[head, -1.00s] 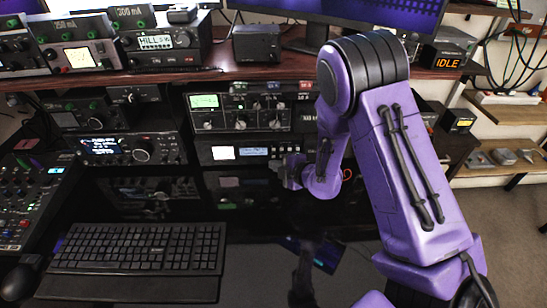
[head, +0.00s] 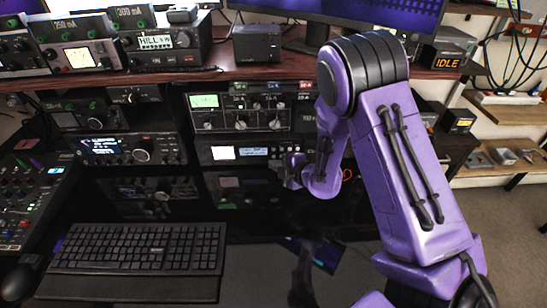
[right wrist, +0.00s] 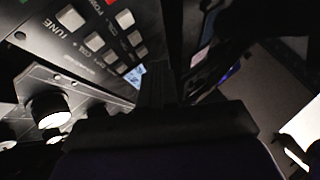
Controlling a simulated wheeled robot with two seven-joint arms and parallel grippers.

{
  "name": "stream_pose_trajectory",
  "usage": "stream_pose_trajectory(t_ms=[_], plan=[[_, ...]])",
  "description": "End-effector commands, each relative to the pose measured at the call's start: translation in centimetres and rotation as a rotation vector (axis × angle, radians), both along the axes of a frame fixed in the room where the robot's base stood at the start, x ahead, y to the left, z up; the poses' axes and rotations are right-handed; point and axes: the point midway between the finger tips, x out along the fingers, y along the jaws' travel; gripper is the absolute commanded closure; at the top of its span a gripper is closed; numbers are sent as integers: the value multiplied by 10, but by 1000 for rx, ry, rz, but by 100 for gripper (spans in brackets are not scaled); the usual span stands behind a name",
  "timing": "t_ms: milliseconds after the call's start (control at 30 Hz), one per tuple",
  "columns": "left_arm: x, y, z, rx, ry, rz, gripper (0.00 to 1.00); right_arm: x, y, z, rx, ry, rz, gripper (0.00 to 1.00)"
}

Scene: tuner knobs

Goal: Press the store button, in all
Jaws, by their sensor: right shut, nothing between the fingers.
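A low black tuner unit (head: 225,153) with a white meter and a small blue-white display sits below the larger knobbed tuner in the head view. In the right wrist view its front panel (right wrist: 85,15) shows several pale square buttons and a "TUNE" label. I cannot read a store label on any button. My right gripper (head: 279,172) is at the right part of that panel, partly hidden by its own wrist. Its shut fingers (right wrist: 155,82) show dark and empty in the wrist view, beside the panel's end. Whether they touch a button is unclear. My left gripper is not in view.
The knobbed tuner (head: 240,112) stands just above. A radio (head: 135,148) is to the left. A wooden shelf (head: 215,72) overhangs with more equipment.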

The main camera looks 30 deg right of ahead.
Motion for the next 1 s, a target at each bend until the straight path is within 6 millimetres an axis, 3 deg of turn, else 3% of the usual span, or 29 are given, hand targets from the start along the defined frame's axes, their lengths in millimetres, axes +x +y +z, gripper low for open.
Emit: stream_pose_trajectory(t_ms=[1000], plan=[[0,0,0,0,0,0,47,11,-7,0,-2,1,1,100]])
